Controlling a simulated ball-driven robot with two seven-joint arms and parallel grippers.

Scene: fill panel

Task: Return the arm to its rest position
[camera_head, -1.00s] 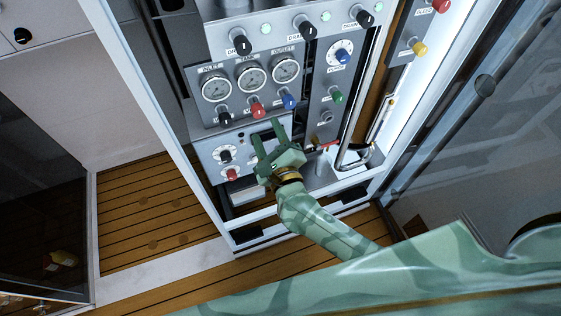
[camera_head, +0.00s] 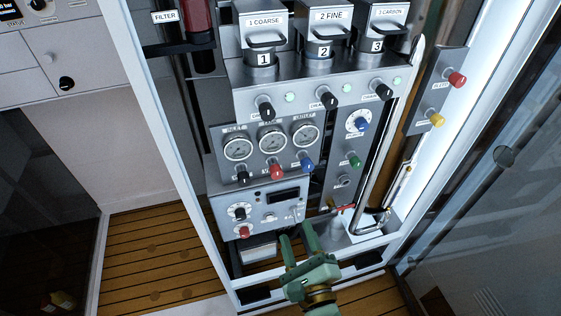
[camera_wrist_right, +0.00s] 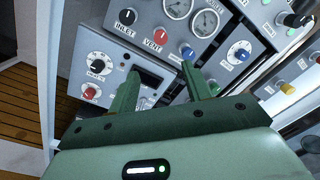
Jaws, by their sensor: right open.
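My right gripper (camera_head: 297,245) is green and open, with nothing between its two fingers. In the head view it is low in the picture, in front of the lower part of the fill panel (camera_head: 262,205). In the right wrist view its fingers (camera_wrist_right: 158,85) point at the panel, with the small dark display (camera_wrist_right: 150,77) partly behind them. I cannot tell from the pictures whether the fingertips touch anything, but they look apart from the panel. My left gripper is not in view.
The panel carries gauges (camera_head: 272,138), coloured knobs and a red-handled valve (camera_head: 343,208). Numbered filter canisters (camera_head: 324,48) stand above. The white cabinet frame (camera_head: 165,140) borders the panel on the left, and a glass door (camera_head: 490,190) stands at right.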

